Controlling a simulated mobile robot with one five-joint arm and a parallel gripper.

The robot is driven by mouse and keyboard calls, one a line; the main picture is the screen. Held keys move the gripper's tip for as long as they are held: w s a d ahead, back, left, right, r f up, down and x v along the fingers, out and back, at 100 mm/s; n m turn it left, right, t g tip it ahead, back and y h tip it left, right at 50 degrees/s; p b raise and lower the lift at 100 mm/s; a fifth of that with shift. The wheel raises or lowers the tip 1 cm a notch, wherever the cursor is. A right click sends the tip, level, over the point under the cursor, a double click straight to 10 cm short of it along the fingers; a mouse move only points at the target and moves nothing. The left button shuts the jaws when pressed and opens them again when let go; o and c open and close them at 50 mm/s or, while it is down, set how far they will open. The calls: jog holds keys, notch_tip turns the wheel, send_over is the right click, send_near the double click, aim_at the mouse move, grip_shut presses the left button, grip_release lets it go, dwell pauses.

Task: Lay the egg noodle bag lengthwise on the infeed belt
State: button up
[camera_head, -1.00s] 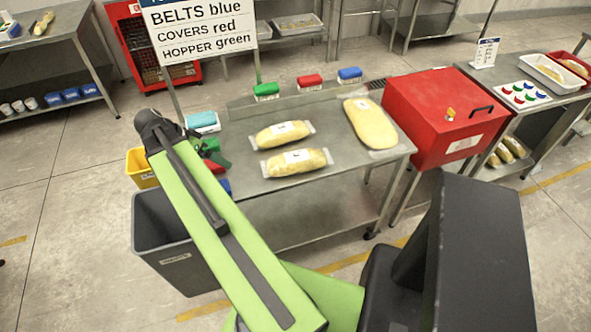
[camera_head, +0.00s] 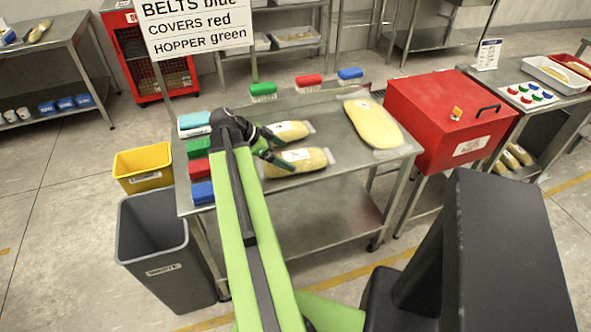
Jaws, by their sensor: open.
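Two smaller yellowish bags with white labels lie on the steel table (camera_head: 330,200); one (camera_head: 290,130) is behind the other (camera_head: 300,161). A larger pale yellow bag (camera_head: 373,124) lies at the table's right end. The labels are too small to read, so I cannot tell which is the egg noodle bag. My gripper (camera_head: 276,148) is open, at the left ends of the two smaller bags, and partly covers them. I cannot tell whether it touches either one. I cannot make out an infeed belt in this view.
Blue, green and red brushes line the table's left edge (camera_head: 202,193) and back edge (camera_head: 308,83). A red box (camera_head: 440,110) stands to the right. A grey waste bin (camera_head: 165,250) and a yellow bin (camera_head: 143,167) stand on the floor at left.

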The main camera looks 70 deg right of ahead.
aim_at(295, 160)
jog(key=shift+s+d+f, duration=0.1)
jog(key=shift+s+f, duration=0.05)
jog(key=shift+f, duration=0.05)
jog(key=b+x, duration=0.3)
jog(key=x, duration=0.1)
jog(key=shift+s+f+b, duration=0.2)
jog(key=shift+f+b, duration=0.1)
jog(key=shift+f, duration=0.1)
jog(key=shift+s+d+f, duration=0.15)
jog(key=shift+s+d, duration=0.05)
jog(key=shift+r, duration=0.2)
jog(key=c, duration=2)
notch_tip(295, 160, up, 10)
jog(key=p, duration=1)
jog(key=shift+r, duration=0.1)
